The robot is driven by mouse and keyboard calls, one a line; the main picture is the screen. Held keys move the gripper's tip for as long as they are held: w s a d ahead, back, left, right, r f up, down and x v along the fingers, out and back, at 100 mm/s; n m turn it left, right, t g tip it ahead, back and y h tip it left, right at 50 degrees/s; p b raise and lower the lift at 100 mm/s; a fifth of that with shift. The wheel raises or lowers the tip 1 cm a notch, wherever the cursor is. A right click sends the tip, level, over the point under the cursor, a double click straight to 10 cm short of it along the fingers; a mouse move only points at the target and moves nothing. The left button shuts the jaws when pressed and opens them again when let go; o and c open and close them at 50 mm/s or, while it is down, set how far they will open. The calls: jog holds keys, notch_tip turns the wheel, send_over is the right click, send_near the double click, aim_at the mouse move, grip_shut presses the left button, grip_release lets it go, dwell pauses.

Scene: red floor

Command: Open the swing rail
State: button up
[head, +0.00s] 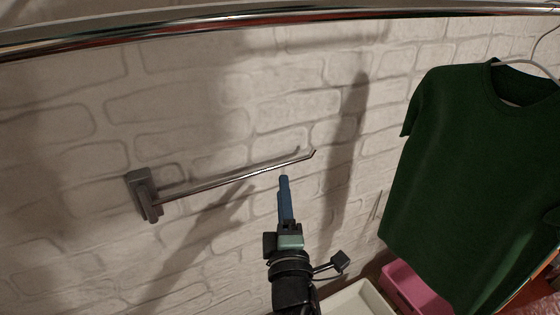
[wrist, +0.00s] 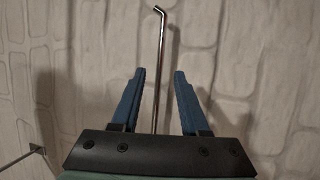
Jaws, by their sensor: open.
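The swing rail (head: 235,181) is a thin chrome rod on a dark grey wall bracket (head: 142,193) on the white brick wall. Its free end, with a short bend, points right in the head view. My gripper (head: 284,178) is just below the rail near that free end in the head view. In the wrist view, the rail (wrist: 161,60) stands upright between the two blue fingers of my gripper (wrist: 158,73), with its bent tip past the fingertips. The fingers are open, with a gap on both sides of the rod. Contact is not visible.
A chrome bar (head: 250,18) crosses the top of the head view. A dark green shirt (head: 470,165) hangs at the right. A pink box (head: 425,288) and a white container (head: 355,300) are at the lower right. The wall beside the rail is bare.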

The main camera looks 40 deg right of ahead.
aim_at(280, 165)
jog(key=x, duration=0.8)
grip_shut()
jog(key=shift+b, duration=0.3)
dwell(1.1)
